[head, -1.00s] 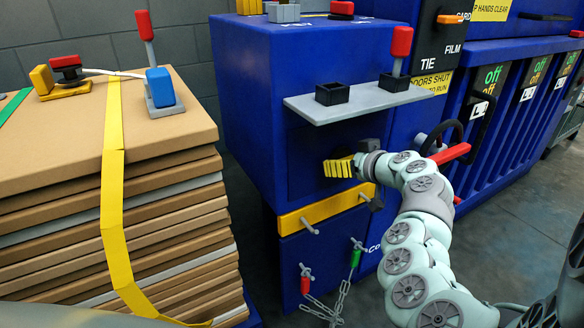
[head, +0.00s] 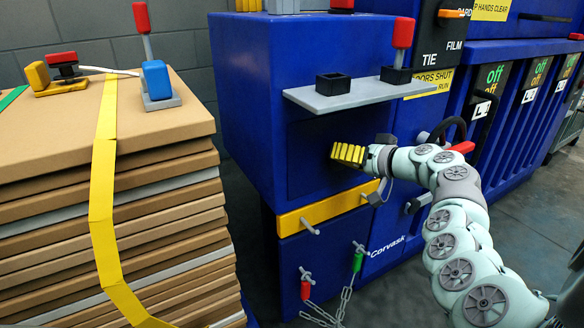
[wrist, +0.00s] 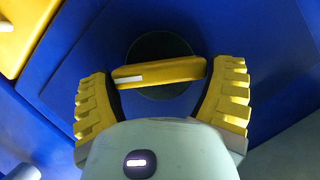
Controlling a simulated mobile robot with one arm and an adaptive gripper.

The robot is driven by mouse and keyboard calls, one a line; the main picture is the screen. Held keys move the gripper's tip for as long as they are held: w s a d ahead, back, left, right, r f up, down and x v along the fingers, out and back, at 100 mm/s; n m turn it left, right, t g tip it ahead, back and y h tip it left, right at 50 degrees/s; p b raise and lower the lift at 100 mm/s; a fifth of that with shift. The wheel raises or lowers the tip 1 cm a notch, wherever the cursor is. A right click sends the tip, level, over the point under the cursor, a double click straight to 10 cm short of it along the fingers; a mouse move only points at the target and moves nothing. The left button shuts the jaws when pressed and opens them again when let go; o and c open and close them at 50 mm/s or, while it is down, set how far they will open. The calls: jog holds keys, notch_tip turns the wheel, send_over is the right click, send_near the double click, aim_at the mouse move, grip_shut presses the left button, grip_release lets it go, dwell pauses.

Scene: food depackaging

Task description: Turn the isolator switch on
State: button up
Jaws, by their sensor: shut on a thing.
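In the wrist view the isolator switch (wrist: 158,73) is a yellow bar handle with a white mark near its left end, across a dark round base on a blue panel. It lies nearly level in that picture, between the two ribbed yellow fingers. My gripper (wrist: 166,78) is shut on the handle, one finger by each end. In the head view my gripper (head: 349,155) is at the blue machine's front, below the grey shelf. I cannot make out the switch handle there.
The grey shelf (head: 340,100) with black holders juts out above my gripper. A yellow bar (head: 292,220) crosses the machine below it. Red and green handles with a chain (head: 343,303) hang lower. A strapped cardboard stack (head: 50,200) stands at left.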

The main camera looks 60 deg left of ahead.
jog(key=m+g+b, duration=0.1)
jog(key=m+b, duration=0.1)
jog(key=m+g+y+b, duration=0.1)
jog(key=m+b, duration=0.1)
jog(key=shift+w+f+b, duration=0.2)
jog(key=shift+f+b, duration=0.2)
jog(key=shift+f+m+g+y+b, duration=0.1)
jog(key=shift+m+g+y+b, duration=0.25)
jog(key=shift+m+b, duration=0.35)
jog(key=shift+m+g+y+b, duration=0.45)
jog(key=shift+m+y+b, duration=0.3)
jog(key=shift+m, duration=0.95)
jog(key=o, duration=0.9)
jog(key=v, duration=1.2)
